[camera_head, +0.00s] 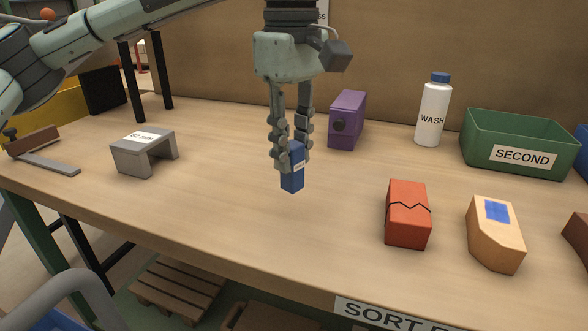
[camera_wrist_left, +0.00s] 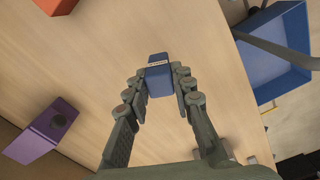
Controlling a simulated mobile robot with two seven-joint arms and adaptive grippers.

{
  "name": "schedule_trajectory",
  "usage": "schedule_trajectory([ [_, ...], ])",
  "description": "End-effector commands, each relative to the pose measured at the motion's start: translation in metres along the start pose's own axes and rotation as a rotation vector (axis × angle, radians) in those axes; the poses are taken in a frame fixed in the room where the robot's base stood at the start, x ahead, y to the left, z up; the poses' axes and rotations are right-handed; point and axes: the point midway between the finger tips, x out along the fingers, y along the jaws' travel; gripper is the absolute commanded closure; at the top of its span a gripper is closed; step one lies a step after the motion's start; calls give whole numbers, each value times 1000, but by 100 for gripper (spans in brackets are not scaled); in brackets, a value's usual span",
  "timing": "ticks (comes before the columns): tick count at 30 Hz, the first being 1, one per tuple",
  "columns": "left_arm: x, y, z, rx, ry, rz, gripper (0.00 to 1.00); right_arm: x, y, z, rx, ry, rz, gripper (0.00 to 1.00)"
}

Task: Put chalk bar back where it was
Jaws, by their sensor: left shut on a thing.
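A small blue bar (camera_head: 292,180) with a white label, which I take to be the chalk bar, is held upright over the middle of the table (camera_head: 235,205). The label is too small to read in the head view. My left gripper (camera_head: 292,160) points down and is shut on the bar's upper part. The bar also shows between the fingertips in the left wrist view (camera_wrist_left: 159,80). I cannot tell whether its lower end touches the table. My right gripper is in neither view.
A purple hollow brick (camera_head: 346,120), a wash bottle (camera_head: 433,110) and a green SECOND crate (camera_head: 475,147) stand behind. A cracked red brick (camera_head: 407,225) and a tan brick (camera_head: 494,240) lie front right. A grey gauge (camera_head: 140,155) stands left. Table around the bar is clear.

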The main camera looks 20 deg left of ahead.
Motion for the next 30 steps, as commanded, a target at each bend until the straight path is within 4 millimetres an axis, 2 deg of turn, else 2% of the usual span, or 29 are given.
schedule_trajectory([
  [5, 9, 6, 0, -1, 0, -1, 100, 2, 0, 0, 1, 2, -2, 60],
  [13, 43, 5, 0, -2, 0, 0, 100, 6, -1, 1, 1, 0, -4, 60],
  [26, 48, 6, 0, -3, 0, 1, 100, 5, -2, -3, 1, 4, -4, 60],
  [27, 47, 6, 0, -3, 0, 1, 73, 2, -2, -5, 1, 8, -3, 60],
  [30, 47, 5, 0, -3, 0, 1, 61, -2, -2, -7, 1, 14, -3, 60],
])
